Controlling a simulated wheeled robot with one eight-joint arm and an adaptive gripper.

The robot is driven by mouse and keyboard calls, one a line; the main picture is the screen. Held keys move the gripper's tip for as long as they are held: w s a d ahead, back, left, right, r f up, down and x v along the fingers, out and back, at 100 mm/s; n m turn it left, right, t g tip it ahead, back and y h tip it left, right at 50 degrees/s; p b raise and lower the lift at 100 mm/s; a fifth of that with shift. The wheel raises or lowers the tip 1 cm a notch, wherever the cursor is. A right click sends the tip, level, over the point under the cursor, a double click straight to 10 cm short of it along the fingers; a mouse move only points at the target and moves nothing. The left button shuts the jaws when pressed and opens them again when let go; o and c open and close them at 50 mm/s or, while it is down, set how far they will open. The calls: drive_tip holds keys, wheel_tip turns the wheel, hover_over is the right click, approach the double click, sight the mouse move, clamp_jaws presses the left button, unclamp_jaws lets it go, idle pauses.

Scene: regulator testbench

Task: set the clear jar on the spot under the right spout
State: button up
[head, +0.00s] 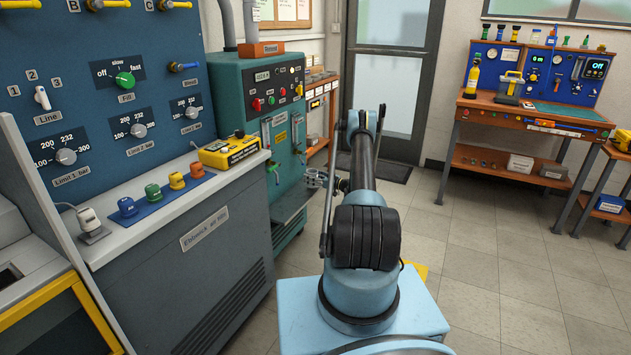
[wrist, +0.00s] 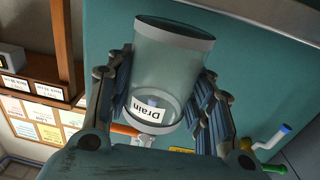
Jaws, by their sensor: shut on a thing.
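The clear jar (wrist: 172,45) fills the middle of the wrist view, see-through with pale rims. My gripper (wrist: 163,82) is shut on it, one ribbed finger on each side. A white "Drain" label (wrist: 149,112) shows at the jar's lower end; I cannot tell whether it is on the jar or behind it. In the head view my gripper (head: 320,180) is in front of the teal cabinet (head: 231,82); I cannot make out the jar there. Slim upright fittings (head: 298,128) show on the cabinet front. The right spout and its spot are not clearly seen.
The grey bench (head: 215,235), with a yellow box (head: 229,151) and coloured knobs, stands left of the cabinet. A door (head: 396,70) is behind my arm. A wooden workbench (head: 530,113) stands at the far right. The tiled floor (head: 470,245) between is clear.

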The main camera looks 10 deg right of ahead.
drive_tip(key=shift+f+x, duration=0.25)
drive_tip(key=shift+x, duration=0.85)
drive_tip(key=shift+f+x, duration=0.2)
drive_tip(key=shift+x, duration=0.9)
drive_tip(key=shift+s+a, duration=0.1)
drive_tip(key=shift+a, duration=0.05)
drive_tip(key=o, duration=1.1)
drive_tip(key=shift+o, duration=0.2)
drive_tip(key=shift+s, duration=0.1)
drive_tip(key=v, duration=1.2)
